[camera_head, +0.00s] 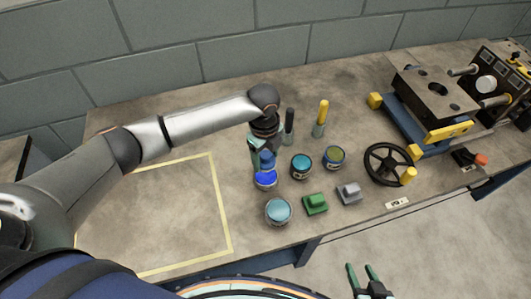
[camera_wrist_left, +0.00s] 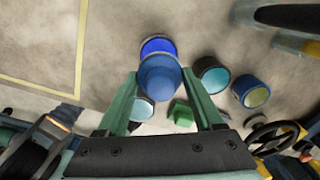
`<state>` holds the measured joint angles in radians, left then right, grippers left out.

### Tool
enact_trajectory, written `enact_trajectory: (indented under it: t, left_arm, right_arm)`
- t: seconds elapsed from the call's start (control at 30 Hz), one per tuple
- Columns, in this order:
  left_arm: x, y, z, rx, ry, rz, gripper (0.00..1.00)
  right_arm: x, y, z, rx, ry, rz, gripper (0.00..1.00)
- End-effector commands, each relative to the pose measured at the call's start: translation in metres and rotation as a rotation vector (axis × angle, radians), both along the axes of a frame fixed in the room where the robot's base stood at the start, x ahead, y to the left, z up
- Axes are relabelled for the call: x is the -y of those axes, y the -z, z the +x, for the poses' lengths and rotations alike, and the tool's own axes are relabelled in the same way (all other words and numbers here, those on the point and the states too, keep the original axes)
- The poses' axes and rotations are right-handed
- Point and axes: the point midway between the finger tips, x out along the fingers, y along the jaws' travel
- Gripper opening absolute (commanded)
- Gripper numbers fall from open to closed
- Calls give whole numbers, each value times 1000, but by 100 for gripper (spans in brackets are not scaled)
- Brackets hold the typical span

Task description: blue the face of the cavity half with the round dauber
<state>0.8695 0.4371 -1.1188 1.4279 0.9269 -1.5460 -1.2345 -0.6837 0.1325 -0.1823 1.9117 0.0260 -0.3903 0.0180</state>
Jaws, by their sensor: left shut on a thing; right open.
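My left gripper (camera_head: 258,149) is shut on the round dauber (camera_head: 267,160), a blue round-ended tool. In the left wrist view the dauber (camera_wrist_left: 159,76) sits between the green fingers. Under it stands an open pot of bright blue (camera_head: 265,180), which also shows in the left wrist view (camera_wrist_left: 157,46). The dauber overlaps the pot's rim in both views; I cannot tell whether it touches the blue. My right gripper (camera_head: 367,280) is open and empty, in front of the bench. A grey steel mould block (camera_head: 427,92) with holes, probably the cavity half, sits on a blue-and-yellow stand at the right.
Pots with teal (camera_head: 301,166), olive (camera_head: 335,157) and light blue (camera_head: 278,211) tops stand close by. A green block (camera_head: 316,204), a grey block (camera_head: 348,194), a yellow-handled tool (camera_head: 321,118) and a black handwheel (camera_head: 387,164) are nearby. The yellow-taped area at left is bare.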

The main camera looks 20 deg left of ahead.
Motion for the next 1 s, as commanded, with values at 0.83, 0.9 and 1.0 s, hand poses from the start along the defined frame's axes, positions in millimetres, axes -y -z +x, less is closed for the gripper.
enact_trajectory:
  t: [0.83,0.9,1.0]
  left_arm:
    - [0,55,0,1,-1,0,24]
    - [0,55,0,1,-1,0,24]
    - [0,55,0,1,-1,0,24]
  right_arm:
    - [-4,67,3,-3,-5,4,50]
    - [-4,65,4,-1,-6,5,50]
    - [-5,65,4,1,-6,6,50]
